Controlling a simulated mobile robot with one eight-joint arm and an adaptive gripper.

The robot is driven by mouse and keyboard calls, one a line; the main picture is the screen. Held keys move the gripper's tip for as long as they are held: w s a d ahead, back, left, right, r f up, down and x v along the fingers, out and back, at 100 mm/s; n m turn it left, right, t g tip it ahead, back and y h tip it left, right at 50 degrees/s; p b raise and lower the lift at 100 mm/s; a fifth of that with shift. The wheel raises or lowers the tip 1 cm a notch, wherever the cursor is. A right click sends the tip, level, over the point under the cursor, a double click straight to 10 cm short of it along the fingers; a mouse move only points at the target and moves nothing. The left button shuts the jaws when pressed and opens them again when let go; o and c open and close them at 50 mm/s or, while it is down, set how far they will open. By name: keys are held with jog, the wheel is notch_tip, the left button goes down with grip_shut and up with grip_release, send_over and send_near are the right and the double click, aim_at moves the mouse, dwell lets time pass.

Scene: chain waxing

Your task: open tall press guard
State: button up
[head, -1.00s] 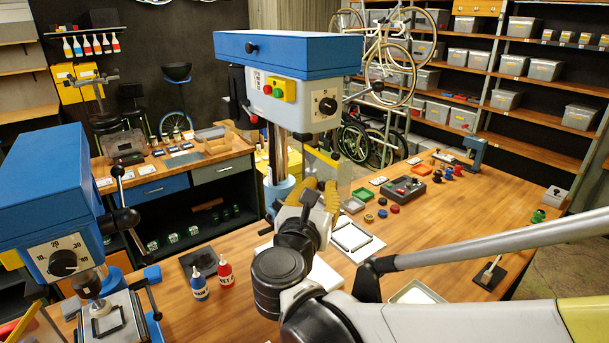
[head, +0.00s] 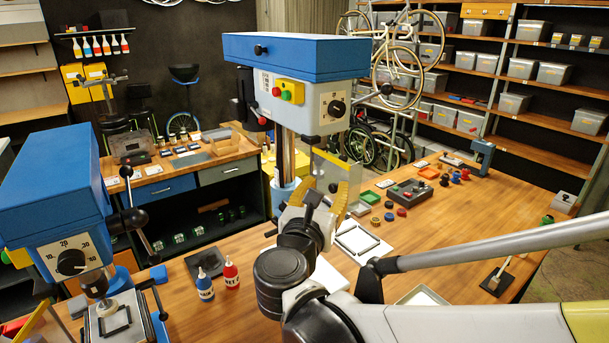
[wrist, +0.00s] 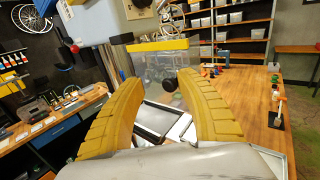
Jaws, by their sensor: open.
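The tall press (head: 295,60) has a blue top, a grey head with red and green buttons, and a black dial. Its guard (head: 345,172) is a clear panel hanging below the head, partly behind my gripper. In the wrist view the guard (wrist: 152,68) has a yellow top strip and a black knob (wrist: 170,85). My gripper (head: 325,190) is in front of the guard. In the wrist view my gripper (wrist: 160,80) has its yellow fingers spread apart, with the knob between them, nearer the right fingertip. I see no finger touching the knob.
A shorter blue press (head: 55,190) stands at the left. A blue bottle (head: 205,287) and a red bottle (head: 231,274) stand on the wooden bench. A framed tray (head: 357,240) and small coloured pots lie to the right.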

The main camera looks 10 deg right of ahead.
jog(key=v, duration=1.2)
jog(key=w+a+r+n+t+y+b, duration=0.15)
jog(key=n+y+b, duration=0.3)
jog(key=n, duration=0.55)
jog(key=w+a+n+t+y+b, duration=0.25)
jog(key=n+y, duration=0.25)
jog(key=n, duration=0.4)
notch_tip(320, 180, down, 9)
jog(key=s+n+g+y+b, duration=0.1)
jog(key=n+g+y+b, duration=0.3)
jog(key=n, duration=0.7)
jog(key=s+d+f+n+g+h+b, duration=0.2)
jog(key=s+d+f+n+g+h, duration=0.1)
jog(key=d+f, duration=0.5)
jog(key=s+d+f+n+g+h+b, duration=0.3)
jog(key=s+d+f+n+g, duration=0.3)
jog(key=f, duration=0.9)
jog(key=s+d+n, duration=0.1)
jog(key=s+d, duration=0.2)
jog(key=shift+d+f+n+g, duration=0.2)
jog(key=shift+f+n+g, duration=0.1)
jog(key=shift+f, duration=0.05)
